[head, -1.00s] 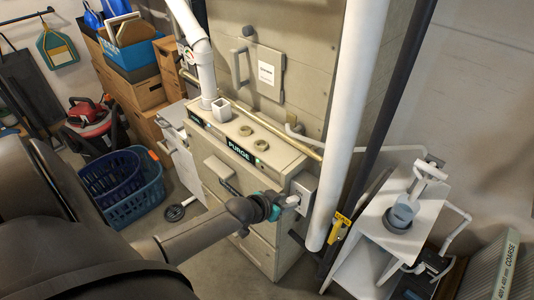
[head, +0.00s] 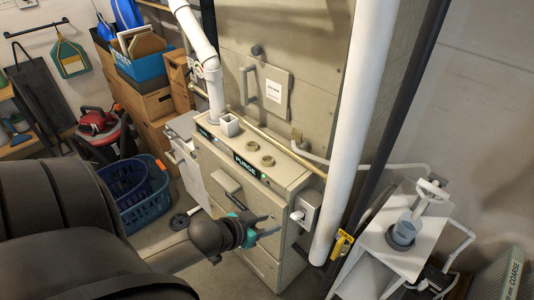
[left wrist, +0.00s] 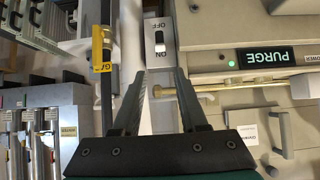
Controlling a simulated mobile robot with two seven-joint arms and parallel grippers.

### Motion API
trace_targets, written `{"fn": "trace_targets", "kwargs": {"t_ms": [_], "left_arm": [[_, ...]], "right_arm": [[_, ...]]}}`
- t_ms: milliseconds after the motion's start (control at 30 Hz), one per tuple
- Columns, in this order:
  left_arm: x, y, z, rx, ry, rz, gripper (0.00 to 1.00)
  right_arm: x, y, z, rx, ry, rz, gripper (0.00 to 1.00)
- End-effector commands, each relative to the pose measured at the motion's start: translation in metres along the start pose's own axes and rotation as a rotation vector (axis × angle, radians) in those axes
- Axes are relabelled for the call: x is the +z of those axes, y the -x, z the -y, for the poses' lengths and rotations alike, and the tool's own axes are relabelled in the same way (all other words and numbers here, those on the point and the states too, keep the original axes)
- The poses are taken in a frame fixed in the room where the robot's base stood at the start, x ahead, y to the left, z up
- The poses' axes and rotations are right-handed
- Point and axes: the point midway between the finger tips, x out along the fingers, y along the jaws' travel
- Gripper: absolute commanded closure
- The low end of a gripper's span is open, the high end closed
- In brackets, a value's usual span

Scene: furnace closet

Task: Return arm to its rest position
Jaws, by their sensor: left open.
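My left arm comes in from the left in the head view. Its left gripper (head: 268,227) is open and empty, in front of the beige furnace cabinet (head: 225,180). It is left of and a little below the white switch box (head: 306,205), with a gap between them. In the left wrist view the open fingers (left wrist: 163,88) point towards the switch box (left wrist: 160,38), marked OFF and ON, and nothing is between them. My right gripper is not in view.
A lit green PURGE sign (head: 245,164) is on the cabinet. A thick white pipe (head: 352,140) stands right of the switch box, with a yellow tag (head: 342,243) beside it. A white stand (head: 385,240) is at right. Blue baskets (head: 135,190) sit on the floor at left.

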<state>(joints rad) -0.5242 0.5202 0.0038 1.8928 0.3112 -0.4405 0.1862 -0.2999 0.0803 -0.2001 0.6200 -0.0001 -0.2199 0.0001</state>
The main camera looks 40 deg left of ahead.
Motion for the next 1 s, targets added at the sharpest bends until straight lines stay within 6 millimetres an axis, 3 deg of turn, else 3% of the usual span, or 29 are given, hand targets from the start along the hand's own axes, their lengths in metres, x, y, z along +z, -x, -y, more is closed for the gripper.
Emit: {"fn": "trace_targets", "kwargs": {"t_ms": [433,567,667,833,1000], "left_arm": [[0.000,0.000,0.000,0.000,0.000,0.000,0.57],[0.016,-0.008,0.003,-0.010,0.004,0.020,0.57],[0.056,-0.024,0.007,-0.035,0.012,0.070,0.57],[0.164,-0.059,0.010,-0.080,0.017,0.215,0.57],[0.275,-0.078,-0.007,-0.092,0.004,0.374,0.57]], "right_arm": [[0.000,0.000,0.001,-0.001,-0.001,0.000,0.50],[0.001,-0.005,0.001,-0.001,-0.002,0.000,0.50],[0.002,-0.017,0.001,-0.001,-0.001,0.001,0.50],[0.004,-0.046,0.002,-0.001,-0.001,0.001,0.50],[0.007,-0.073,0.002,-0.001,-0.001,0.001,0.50]]}}
